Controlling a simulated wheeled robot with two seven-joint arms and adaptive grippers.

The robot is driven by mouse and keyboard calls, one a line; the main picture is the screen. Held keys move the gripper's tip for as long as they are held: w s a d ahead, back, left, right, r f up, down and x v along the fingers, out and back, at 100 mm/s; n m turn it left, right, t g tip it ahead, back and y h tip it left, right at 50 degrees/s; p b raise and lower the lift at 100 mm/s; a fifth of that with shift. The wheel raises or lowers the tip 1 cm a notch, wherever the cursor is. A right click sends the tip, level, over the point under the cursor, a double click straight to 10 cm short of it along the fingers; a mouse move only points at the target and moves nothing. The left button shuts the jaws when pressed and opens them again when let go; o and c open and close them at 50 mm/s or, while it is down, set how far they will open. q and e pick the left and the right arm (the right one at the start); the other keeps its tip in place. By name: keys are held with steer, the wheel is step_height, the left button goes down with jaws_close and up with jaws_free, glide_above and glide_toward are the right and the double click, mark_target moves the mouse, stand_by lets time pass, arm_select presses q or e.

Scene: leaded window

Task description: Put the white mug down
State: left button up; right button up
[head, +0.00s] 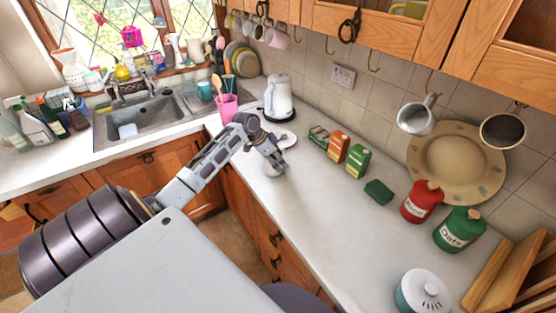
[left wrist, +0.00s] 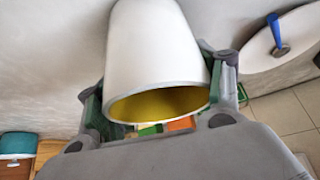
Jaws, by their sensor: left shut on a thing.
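The white mug (left wrist: 158,45) fills the upper middle of the left wrist view, its yellow inside showing at the rim. My left gripper (left wrist: 158,92) is shut on it, with a finger on either side. In the head view my left gripper (head: 273,161) is over the near edge of the white counter (head: 330,205). There the mug (head: 271,171) is mostly hidden behind the fingers. I cannot tell whether it touches the counter. My right gripper is in neither view.
Orange (head: 338,147) and green (head: 357,161) boxes stand to the right. The counter between the gripper and the teal pot (head: 422,292) is clear.

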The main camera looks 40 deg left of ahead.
arm_select(q)
steer(key=shift+f, duration=0.25)
steer(key=o, duration=2)
steer(key=shift+b+v, duration=0.6)
steer(key=shift+v, duration=5.4)
